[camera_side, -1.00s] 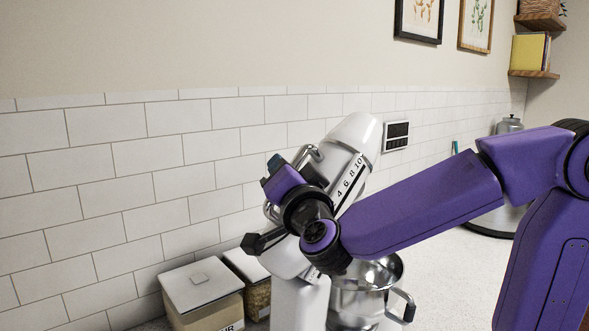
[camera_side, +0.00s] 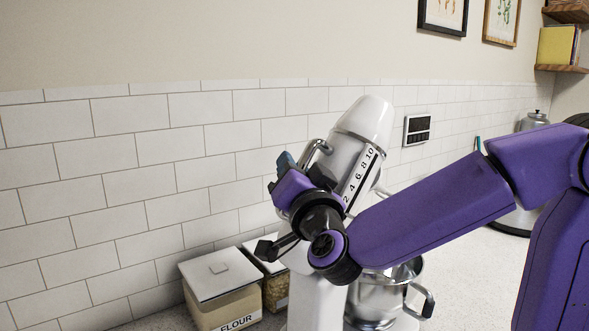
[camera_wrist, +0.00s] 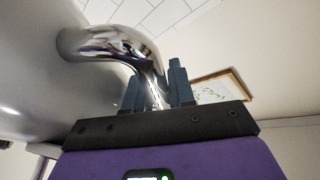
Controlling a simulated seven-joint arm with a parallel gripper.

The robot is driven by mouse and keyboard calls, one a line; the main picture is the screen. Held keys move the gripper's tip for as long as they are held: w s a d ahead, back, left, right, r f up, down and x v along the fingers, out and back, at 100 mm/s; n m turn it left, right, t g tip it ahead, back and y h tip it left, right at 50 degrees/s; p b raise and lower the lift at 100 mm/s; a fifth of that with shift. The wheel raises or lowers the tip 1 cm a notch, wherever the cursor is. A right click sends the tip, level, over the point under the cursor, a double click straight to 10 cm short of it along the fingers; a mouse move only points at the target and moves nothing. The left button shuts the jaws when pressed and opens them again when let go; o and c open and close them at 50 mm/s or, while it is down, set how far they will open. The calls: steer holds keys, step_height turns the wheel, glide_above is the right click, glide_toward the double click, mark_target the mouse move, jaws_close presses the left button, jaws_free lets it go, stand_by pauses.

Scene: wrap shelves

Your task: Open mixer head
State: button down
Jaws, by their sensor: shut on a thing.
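The white stand mixer has its head (camera_side: 368,118) tilted up and back, with a strip of speed numbers along its side. A chrome handle (camera_side: 318,150) curves out from the head; it fills the upper middle of the wrist view (camera_wrist: 120,45). My gripper (camera_wrist: 158,88) is shut on this handle, with one dark finger on each side of it. In the side view my gripper (camera_side: 285,165) is at the handle, partly hidden by my wrist. The steel bowl (camera_side: 372,300) stands below the head, partly behind my arm.
A flour canister (camera_side: 222,278) and a second canister (camera_side: 275,290) stand left of the mixer against the tiled wall. A wall outlet (camera_side: 417,129) is behind it. A metal canister (camera_side: 530,195) stands at the right. The counter right of the bowl (camera_side: 465,270) is clear.

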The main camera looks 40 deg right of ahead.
steer(key=c, duration=1.3)
jaws_free()
steer(key=shift+c, duration=0.2)
steer(key=v, duration=1.7)
steer(key=shift+s, duration=0.2)
steer(key=shift+a, duration=0.1)
